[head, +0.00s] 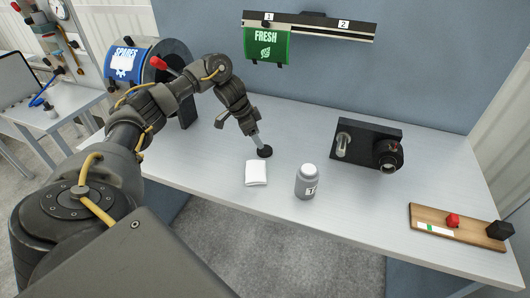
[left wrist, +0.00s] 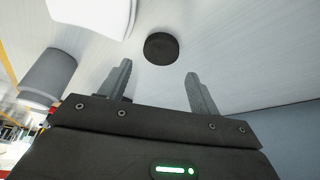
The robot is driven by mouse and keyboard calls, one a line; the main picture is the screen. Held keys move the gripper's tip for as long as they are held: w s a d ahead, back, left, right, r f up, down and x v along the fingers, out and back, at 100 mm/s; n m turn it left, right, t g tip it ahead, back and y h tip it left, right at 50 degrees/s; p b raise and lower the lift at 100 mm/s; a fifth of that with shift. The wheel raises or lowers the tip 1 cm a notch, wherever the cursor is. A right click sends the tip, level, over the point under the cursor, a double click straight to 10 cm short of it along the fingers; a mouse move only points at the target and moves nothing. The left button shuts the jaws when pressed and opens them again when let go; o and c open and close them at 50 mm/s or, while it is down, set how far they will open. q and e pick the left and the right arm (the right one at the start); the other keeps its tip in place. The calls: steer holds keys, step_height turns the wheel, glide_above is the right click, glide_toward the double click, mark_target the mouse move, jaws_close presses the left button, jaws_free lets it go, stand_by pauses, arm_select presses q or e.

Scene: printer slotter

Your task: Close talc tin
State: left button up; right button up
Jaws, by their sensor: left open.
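The talc tin (head: 306,187) is a grey cylinder with a pale top and a dark-lettered label, standing upright near the table's front edge. I cannot tell whether its pale top is a cap or powder. A grey cylinder, likely the same tin (left wrist: 50,72), shows at the left of the left wrist view. A round black disc, possibly a lid (head: 265,151), lies on the table behind and left of the tin. The disc also shows beyond the fingertips in the left wrist view (left wrist: 161,47). My left gripper (head: 240,130) is open and empty, close to the disc. My right gripper is not in view.
A folded white cloth (head: 257,173) lies left of the tin. A black device with a lever and round knob (head: 368,146) stands at the back right. A wooden board with a red piece (head: 457,229) lies at the right. A blue SPARES roll (head: 127,64) stands back left.

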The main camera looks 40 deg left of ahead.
mark_target(264, 149)
arm_select(q)
steer(key=shift+p+x, duration=0.65)
steer(key=shift+x, duration=2.45)
steer(key=shift+a, duration=0.1)
steer(key=shift+s, duration=0.1)
steer(key=c, duration=0.7)
